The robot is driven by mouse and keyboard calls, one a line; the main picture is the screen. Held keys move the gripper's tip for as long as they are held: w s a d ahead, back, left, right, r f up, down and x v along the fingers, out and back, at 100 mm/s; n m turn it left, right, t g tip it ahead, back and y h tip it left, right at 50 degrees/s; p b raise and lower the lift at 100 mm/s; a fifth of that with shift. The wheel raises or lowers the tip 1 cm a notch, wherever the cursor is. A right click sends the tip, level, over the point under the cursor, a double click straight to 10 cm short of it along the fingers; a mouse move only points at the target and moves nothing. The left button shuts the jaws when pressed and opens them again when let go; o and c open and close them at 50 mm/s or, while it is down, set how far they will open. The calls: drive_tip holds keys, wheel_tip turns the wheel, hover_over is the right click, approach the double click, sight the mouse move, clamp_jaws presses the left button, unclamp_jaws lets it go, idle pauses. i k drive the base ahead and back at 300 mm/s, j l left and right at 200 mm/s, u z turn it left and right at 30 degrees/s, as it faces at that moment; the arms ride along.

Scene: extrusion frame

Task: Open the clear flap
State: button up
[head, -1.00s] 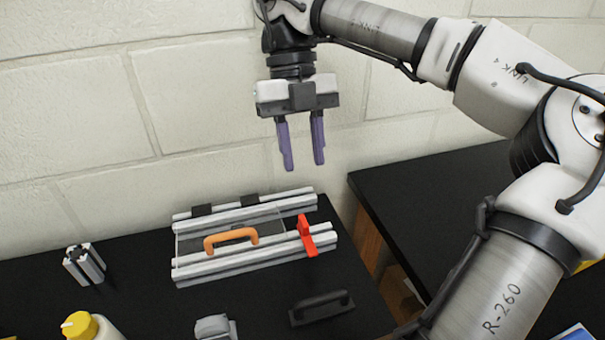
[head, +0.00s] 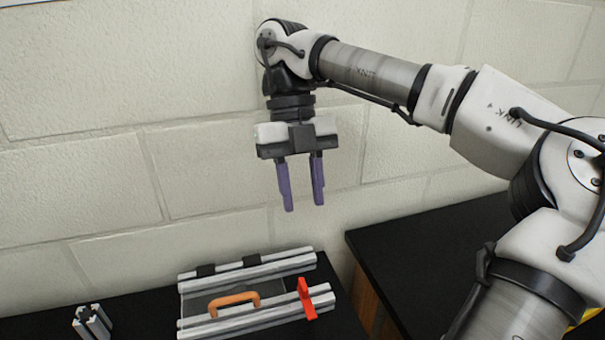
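The clear flap (head: 198,300) is a see-through panel set in a frame of silver extrusions (head: 289,262) on the black table. Two black hinges sit along its back edge. An orange handle (head: 233,299) stands on the flap's front part. A red latch (head: 306,298) sits on the frame's front rail, right of the handle, and looks upright. My gripper (head: 304,207) points down in the air above and behind the frame in the picture. Its two purple fingers are apart with nothing between them. It touches nothing. The frame's front edge is near the picture's bottom.
A short upright extrusion piece (head: 92,322) stands on the table left of the frame. A second black table (head: 430,255) lies to the right, across a gap. A pale block wall (head: 90,190) rises behind.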

sight(253, 296)
drive_tip(key=k, duration=1)
